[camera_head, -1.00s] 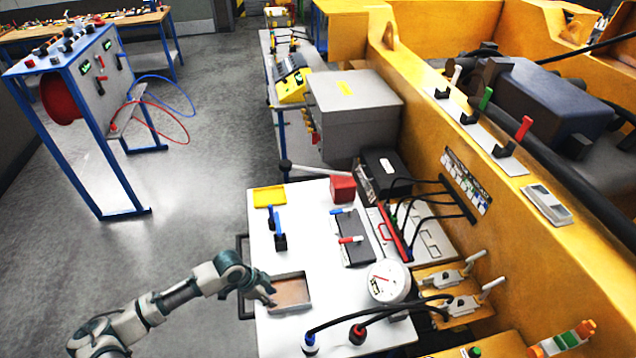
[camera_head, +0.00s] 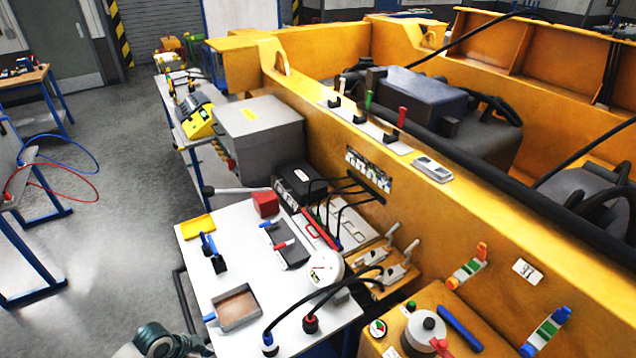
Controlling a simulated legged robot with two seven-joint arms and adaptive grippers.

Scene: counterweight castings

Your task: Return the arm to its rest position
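Part of my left arm shows at the bottom edge, left of centre, just below the white table (camera_head: 222,268). Its gripper fingers are not in view. The arm is apart from the shallow tray (camera_head: 238,308) with a brown floor on the table. My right arm and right gripper are not in view.
The table also holds a yellow tray (camera_head: 197,227), a red block (camera_head: 265,204), a round gauge (camera_head: 325,268) and black cables. A long yellow machine frame (camera_head: 500,220) borders it on the right. Grey floor (camera_head: 110,215) lies open on the left.

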